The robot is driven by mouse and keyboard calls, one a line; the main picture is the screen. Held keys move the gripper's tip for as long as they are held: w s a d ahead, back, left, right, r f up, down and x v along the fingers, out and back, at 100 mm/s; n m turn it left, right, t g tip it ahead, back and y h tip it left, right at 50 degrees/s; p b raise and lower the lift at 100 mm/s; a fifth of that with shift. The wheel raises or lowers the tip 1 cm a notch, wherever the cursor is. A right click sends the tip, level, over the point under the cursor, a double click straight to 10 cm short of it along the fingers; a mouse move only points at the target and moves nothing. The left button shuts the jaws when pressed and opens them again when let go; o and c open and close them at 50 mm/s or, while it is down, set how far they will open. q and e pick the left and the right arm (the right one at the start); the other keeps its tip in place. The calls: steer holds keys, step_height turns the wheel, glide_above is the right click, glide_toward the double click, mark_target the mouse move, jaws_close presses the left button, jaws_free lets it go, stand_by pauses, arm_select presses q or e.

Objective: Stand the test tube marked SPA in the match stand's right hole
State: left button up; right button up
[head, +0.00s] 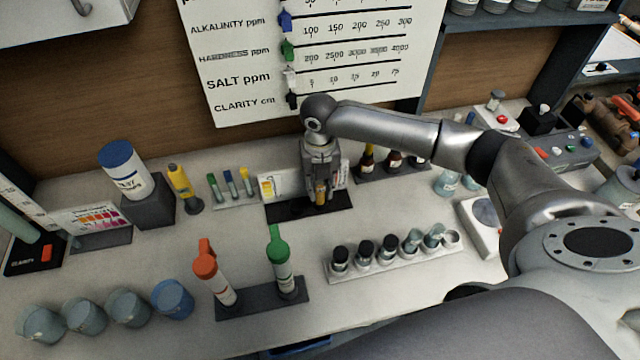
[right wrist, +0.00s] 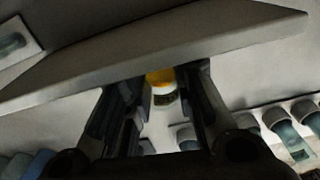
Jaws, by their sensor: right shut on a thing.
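My right gripper (head: 320,196) points down over the right part of the dark match stand (head: 286,212), with its fingers shut on a small test tube with a yellow-orange top (head: 321,187). In the right wrist view the tube (right wrist: 162,80) sits between the two fingers (right wrist: 160,110), with a dark mark below its top that I cannot read. The fingers hide the tube's lower end and the right hole, so I cannot tell whether it is in the hole. A white card with a yellow patch (head: 267,188) stands at the stand's left back. My left gripper is not in view.
A rack of green, blue and yellow capped tubes (head: 229,187) stands left of the stand. Amber bottles (head: 392,160) stand close on its right. A row of dark-capped vials (head: 389,250) and two large capped tubes (head: 284,274) stand in front. The bench just before the stand is clear.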

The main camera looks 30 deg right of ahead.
steer(key=shift+f, duration=0.15)
steer(key=o, duration=1)
step_height(320, 180, up, 7)
steer(key=p, duration=0.6)
steer(key=shift+p, duration=0.35)
steer(key=shift+s, duration=0.1)
